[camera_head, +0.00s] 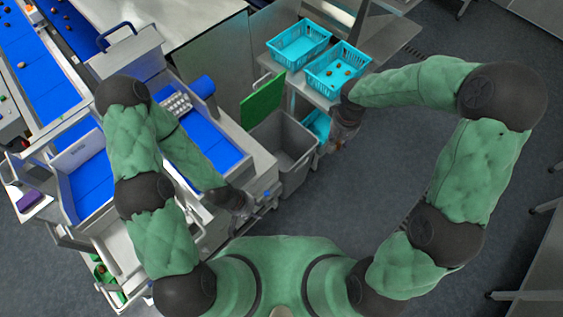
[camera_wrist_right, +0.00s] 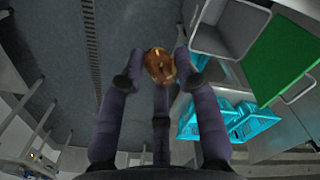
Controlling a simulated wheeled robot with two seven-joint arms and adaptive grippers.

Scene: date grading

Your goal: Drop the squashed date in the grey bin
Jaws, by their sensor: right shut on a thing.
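The squashed date (camera_wrist_right: 159,65) is brown and shiny, held between the fingertips of my right gripper (camera_wrist_right: 158,72) in the right wrist view. In the head view my right gripper (camera_head: 340,138) hangs just right of the grey bin, and the date is too small to make out clearly there. The grey bin (camera_head: 284,141) stands open with its green lid (camera_head: 263,101) tipped up; the bin (camera_wrist_right: 226,34) and lid (camera_wrist_right: 285,52) also show in the right wrist view. My left gripper (camera_head: 239,206) is low, near the sorting machine's front edge, its fingers too unclear to read.
Two blue baskets, an emptier one (camera_head: 298,46) and one with several dates (camera_head: 337,71), stand on a steel bench behind the bin. Another blue basket (camera_head: 317,124) sits lower, beside my right gripper. Blue conveyors (camera_head: 40,62) lie left. Floor right of the bin is clear.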

